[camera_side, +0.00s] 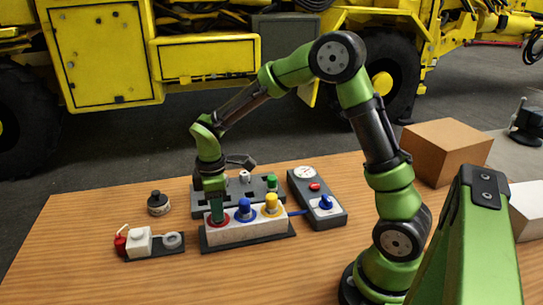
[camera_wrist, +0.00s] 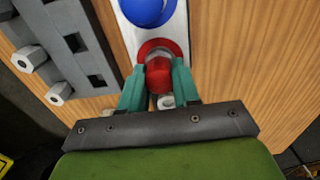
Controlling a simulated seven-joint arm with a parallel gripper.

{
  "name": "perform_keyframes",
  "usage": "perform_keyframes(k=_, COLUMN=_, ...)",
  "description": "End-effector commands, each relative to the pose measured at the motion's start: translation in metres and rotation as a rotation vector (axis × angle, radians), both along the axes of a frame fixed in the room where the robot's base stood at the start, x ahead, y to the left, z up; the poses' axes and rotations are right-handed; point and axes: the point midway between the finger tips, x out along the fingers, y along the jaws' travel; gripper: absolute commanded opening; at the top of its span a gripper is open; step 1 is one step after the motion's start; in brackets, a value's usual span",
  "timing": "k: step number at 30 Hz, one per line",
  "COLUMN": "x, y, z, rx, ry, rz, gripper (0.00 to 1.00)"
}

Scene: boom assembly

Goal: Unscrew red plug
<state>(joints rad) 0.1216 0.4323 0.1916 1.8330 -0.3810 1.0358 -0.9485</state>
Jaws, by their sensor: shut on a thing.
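The red plug (camera_wrist: 158,76) sits in its red ring on the white block (camera_wrist: 183,32), as the wrist view shows. My gripper (camera_wrist: 158,85) is shut on the red plug, with one teal finger on each side of it. In the side view my gripper (camera_side: 217,208) points straight down over the left end of the white block (camera_side: 240,233), and the red ring (camera_side: 217,222) shows around its fingertips. The plug itself is mostly hidden there by the fingers. The blue plug (camera_side: 244,209) and the yellow plug (camera_side: 271,203) stand upright in the same block.
A dark grey rack (camera_side: 260,187) with square holes stands behind the block. A grey box with a gauge (camera_side: 317,198) lies to the right. A small black jar (camera_side: 158,203) and a white and red fixture (camera_side: 145,241) are at the left. The front table area is clear.

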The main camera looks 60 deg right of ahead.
Motion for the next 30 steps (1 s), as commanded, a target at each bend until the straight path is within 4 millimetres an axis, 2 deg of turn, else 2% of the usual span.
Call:
perform_keyframes(k=5, x=0.0001, y=0.0000, z=0.0005, rx=0.001, ry=0.000, rz=0.147, gripper=0.00)
perform_keyframes(k=18, x=0.0002, y=-0.0006, z=0.0019, rx=0.001, ry=-0.001, rz=0.884, gripper=0.00)
perform_keyframes(k=21, x=0.0002, y=0.0001, z=0.0022, rx=0.000, ry=-0.001, rz=0.995, gripper=0.00)
perform_keyframes(k=30, x=0.0002, y=0.0001, z=0.0023, rx=-0.001, ry=-0.001, rz=1.046, gripper=0.00)
